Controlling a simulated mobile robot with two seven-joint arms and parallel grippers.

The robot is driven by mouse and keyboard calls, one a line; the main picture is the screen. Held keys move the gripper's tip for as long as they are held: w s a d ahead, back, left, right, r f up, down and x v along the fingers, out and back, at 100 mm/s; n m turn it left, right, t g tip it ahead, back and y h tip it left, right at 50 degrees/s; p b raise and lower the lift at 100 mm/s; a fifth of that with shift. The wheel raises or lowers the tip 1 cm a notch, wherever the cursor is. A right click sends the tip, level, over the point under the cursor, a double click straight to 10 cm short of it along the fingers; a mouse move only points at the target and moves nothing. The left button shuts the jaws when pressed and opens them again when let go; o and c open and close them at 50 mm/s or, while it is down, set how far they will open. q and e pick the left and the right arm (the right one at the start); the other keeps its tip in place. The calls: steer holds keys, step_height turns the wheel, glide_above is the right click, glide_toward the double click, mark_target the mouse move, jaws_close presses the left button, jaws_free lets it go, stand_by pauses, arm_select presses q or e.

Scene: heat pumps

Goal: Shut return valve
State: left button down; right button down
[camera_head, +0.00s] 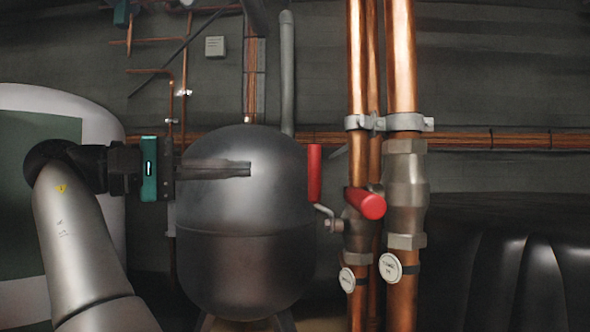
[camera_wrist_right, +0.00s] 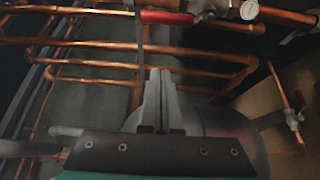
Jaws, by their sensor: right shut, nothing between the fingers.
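Two red lever handles show by the copper pipes in the head view. One handle (camera_head: 315,173) stands upright on a bent metal lever left of the pipes. The other handle (camera_head: 367,204) points towards me in front of the valve bodies. Round white tags hang below, one on the left pipe (camera_head: 347,280) and one on the right pipe (camera_head: 390,267); I cannot read which valve is the return. My right gripper (camera_head: 249,168) is shut and empty, left of the upright handle and apart from it. In the right wrist view its fingers (camera_wrist_right: 160,72) are together, with a red handle (camera_wrist_right: 166,17) beyond.
A dark grey round tank (camera_head: 245,265) stands behind my right gripper. A white and green tank (camera_head: 30,130) is at the far left. Thick vertical copper pipes (camera_head: 401,60) rise on the right, with a black ribbed unit (camera_head: 510,260) beside them. The wrist view shows another small red valve (camera_wrist_right: 294,115).

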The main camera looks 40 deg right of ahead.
steer(key=s+d, duration=0.2)
steer(key=d, duration=0.8)
steer(key=s+a, duration=0.2)
steer(key=s, duration=0.1)
steer(key=shift+s+a, duration=0.1)
steer(key=shift+a, duration=0.1)
steer(key=shift+d, duration=0.2)
